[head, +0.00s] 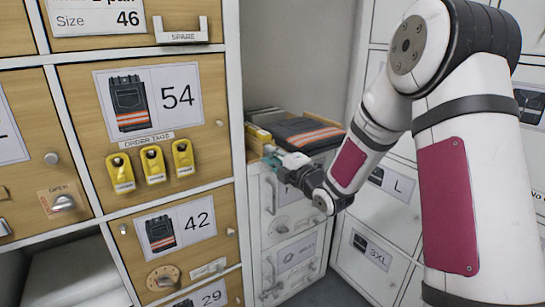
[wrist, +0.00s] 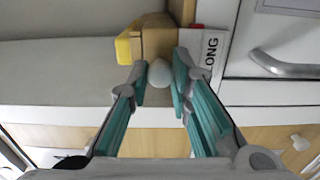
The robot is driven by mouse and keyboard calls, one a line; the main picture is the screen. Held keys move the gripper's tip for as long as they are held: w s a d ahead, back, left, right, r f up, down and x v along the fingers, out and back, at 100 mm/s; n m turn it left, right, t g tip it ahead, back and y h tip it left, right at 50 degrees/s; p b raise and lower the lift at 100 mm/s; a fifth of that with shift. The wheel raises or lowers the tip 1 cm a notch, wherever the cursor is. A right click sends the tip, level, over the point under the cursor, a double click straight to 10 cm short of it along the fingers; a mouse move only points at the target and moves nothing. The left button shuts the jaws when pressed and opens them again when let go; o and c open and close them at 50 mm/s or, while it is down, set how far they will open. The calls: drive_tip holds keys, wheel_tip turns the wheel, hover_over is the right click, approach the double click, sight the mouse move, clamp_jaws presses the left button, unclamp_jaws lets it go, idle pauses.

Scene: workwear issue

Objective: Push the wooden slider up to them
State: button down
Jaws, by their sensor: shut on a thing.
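The wooden slider (wrist: 158,40) is a pale wood block with a round white knob (wrist: 160,74) on its near face. My gripper (wrist: 160,76) is closed on the knob, with one teal-padded finger on each side of it. In the head view my gripper (head: 276,156) is at the front of the top of a white drawer cabinet, and the slider is small and partly hidden there. Folded dark trousers with orange reflective bands (head: 308,134) lie on that top, behind and right of my gripper. A yellow piece (wrist: 125,48) sits beside the slider.
A wooden drawer wall with yellow order tags (head: 153,164) stands left. White lockers (head: 385,210) stand right, beside my arm.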

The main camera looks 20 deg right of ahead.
drive_tip(key=shift+w+d+b, duration=0.3)
drive_tip(key=shift+d+b, duration=0.1)
drive_tip(key=shift+d, duration=0.6)
drive_tip(key=shift+w+d+b, duration=0.3)
drive_tip(key=shift+d+b, duration=0.05)
drive_tip(key=shift+d, duration=0.6)
drive_tip(key=c, duration=1.4)
unclamp_jaws()
drive_tip(key=shift+c, duration=0.2)
drive_tip(key=v, duration=1.2)
